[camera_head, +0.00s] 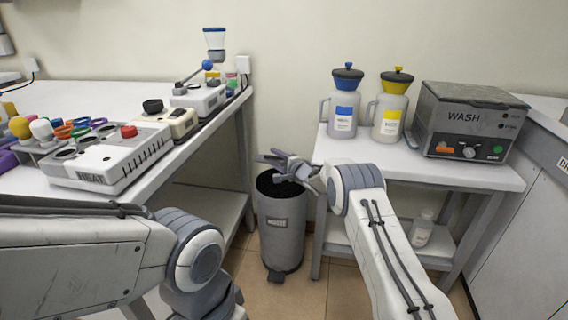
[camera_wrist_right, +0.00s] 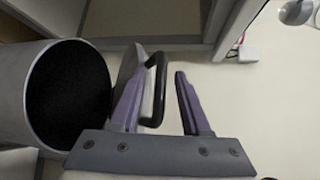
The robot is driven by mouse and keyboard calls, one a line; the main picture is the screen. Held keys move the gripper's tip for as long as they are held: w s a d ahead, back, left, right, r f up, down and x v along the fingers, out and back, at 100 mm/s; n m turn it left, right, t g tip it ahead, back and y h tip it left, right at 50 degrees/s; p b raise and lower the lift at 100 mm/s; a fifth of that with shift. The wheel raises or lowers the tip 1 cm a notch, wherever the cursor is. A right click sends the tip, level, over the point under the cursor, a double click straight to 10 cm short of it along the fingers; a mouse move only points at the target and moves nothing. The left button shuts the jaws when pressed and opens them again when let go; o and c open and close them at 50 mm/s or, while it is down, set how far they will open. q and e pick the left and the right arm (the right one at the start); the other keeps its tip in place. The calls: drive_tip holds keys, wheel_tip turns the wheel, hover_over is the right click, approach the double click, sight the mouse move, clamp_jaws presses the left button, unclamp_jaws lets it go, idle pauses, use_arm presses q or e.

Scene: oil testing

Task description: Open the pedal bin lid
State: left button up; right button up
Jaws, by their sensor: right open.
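The grey pedal bin (camera_head: 283,230) stands on the floor between the two tables, with its dark opening showing at the top. In the right wrist view its round mouth and black inside (camera_wrist_right: 68,95) are uncovered. The lid (camera_wrist_right: 130,68) stands raised at the mouth's side, seen nearly edge-on, with a black handle (camera_wrist_right: 158,90). My right gripper (camera_head: 272,165) is over the bin's rim. In the wrist view its purple fingers (camera_wrist_right: 160,68) are apart, with the handle between them. Contact with the handle is unclear. My left gripper is out of view.
The bin's foot pedal (camera_head: 275,276) is at its front base. The right table (camera_head: 480,176) holds two jugs (camera_head: 342,112) and a wash unit (camera_head: 468,120). The left table (camera_head: 75,94) holds a heater (camera_head: 110,158) and other devices. Bare floor lies in front of the bin.

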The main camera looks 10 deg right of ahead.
drive_tip(key=p+v, duration=0.2)
drive_tip(key=v, duration=0.7)
drive_tip(key=shift+s+d, duration=0.15)
drive_tip(key=shift+s, duration=0.2)
